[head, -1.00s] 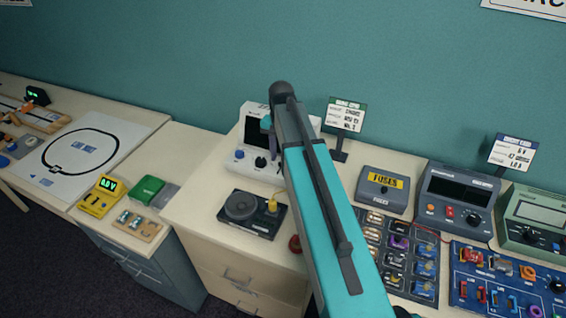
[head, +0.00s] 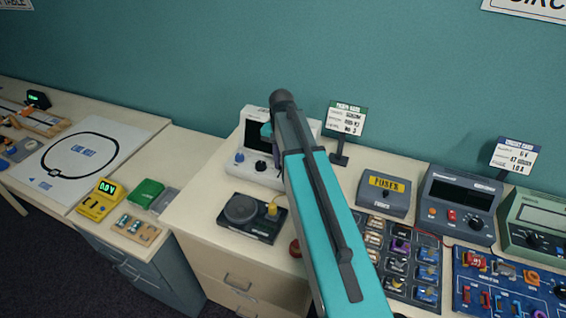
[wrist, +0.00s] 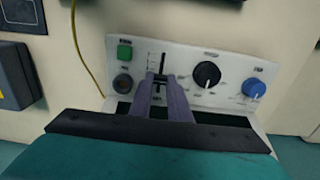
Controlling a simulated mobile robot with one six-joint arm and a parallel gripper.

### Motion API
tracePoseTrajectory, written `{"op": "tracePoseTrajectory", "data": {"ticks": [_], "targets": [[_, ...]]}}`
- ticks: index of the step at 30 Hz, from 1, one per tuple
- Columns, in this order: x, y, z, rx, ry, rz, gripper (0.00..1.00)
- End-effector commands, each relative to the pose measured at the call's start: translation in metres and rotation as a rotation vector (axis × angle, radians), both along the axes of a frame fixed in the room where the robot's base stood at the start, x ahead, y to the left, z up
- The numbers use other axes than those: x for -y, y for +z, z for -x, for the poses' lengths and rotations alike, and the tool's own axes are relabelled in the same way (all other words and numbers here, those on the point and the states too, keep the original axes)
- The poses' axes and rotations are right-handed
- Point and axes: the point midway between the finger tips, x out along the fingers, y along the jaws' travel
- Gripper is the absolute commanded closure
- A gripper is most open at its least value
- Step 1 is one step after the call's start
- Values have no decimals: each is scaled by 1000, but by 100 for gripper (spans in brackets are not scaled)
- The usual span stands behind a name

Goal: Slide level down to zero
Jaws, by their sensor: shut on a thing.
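In the wrist view, the level slider (wrist: 161,77) sits on a pale control panel (wrist: 183,60), and its dark slot shows above the handle. My gripper (wrist: 163,80) is shut on the slider handle, with one grey-purple finger on each side. The fingers hide the lower part of the slot, so I cannot read the level or tell whether the handle is at the slot's end. In the head view, my arm covers the gripper and part of the white instrument (head: 250,165) with a dark screen.
Close to the slider are a green button (wrist: 124,52), a black dial (wrist: 207,74) and a blue knob (wrist: 254,88). A yellow cable (wrist: 78,50) hangs at the left. In the head view, a dark turntable-like device (head: 241,209) and a fuse box (head: 384,193) stand nearby.

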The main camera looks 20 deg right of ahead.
Motion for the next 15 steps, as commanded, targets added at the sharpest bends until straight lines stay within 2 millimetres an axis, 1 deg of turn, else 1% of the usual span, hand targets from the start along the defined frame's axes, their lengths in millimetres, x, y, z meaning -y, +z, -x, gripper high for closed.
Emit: {"op": "tracePoseTrajectory", "data": {"ticks": [5, 15], "targets": [[-3, 0, 4, 0, 0, 0, 100], [-25, 0, 26, 0, 0, 0, 100]]}}
